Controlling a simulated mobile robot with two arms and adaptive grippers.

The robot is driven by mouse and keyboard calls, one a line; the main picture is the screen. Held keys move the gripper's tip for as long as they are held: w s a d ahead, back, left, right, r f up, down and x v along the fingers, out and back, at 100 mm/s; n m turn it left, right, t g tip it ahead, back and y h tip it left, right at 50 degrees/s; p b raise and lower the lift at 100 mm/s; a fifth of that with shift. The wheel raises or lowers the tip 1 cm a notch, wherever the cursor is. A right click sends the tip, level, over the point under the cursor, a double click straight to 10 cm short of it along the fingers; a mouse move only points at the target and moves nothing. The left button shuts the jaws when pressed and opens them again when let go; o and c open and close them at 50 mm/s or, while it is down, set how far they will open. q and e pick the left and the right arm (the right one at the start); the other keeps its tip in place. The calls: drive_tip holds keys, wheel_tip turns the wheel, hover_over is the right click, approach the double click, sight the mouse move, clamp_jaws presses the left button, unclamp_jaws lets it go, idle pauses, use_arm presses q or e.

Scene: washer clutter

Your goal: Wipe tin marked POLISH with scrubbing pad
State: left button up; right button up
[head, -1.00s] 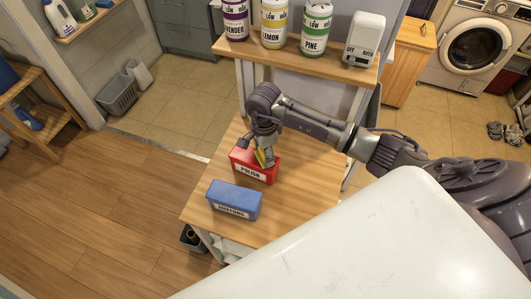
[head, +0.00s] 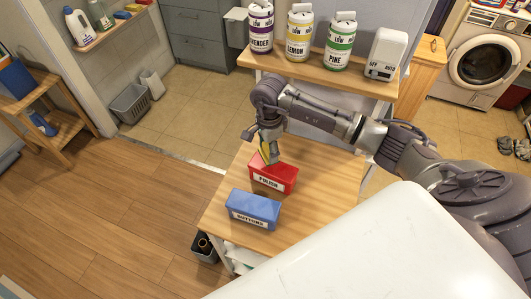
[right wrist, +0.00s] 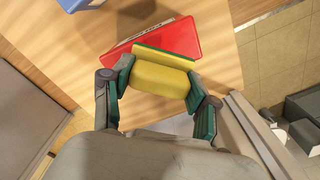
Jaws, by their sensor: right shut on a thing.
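The red tin marked POLISH (head: 275,178) stands on the wooden table behind the blue tin marked BUTTONS (head: 252,208). My right gripper (head: 268,148) is shut on a yellow scrubbing pad (head: 265,153) with a green side, at the back left edge of the red tin. In the right wrist view, the pad (right wrist: 158,76) sits between the two fingertips (right wrist: 157,84), its green strip beside the red tin (right wrist: 184,38). I cannot tell whether the pad touches the tin. My left gripper is not in view.
A shelf (head: 310,74) behind the table bears purple, yellow and green labelled containers and a white box (head: 384,54). The blue tin stands close in front of the red one. The table's right part (head: 325,190) is clear.

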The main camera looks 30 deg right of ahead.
drive_tip(key=r, duration=0.1)
drive_tip(key=r+p, duration=0.1)
drive_tip(key=shift+w+a+r, duration=0.1)
drive_tip(key=shift+w+r, duration=0.15)
drive_tip(key=shift+r, duration=0.05)
drive_tip(key=shift+s+r, duration=0.2)
drive_tip(key=shift+r, duration=0.3)
drive_tip(key=shift+w, duration=0.1)
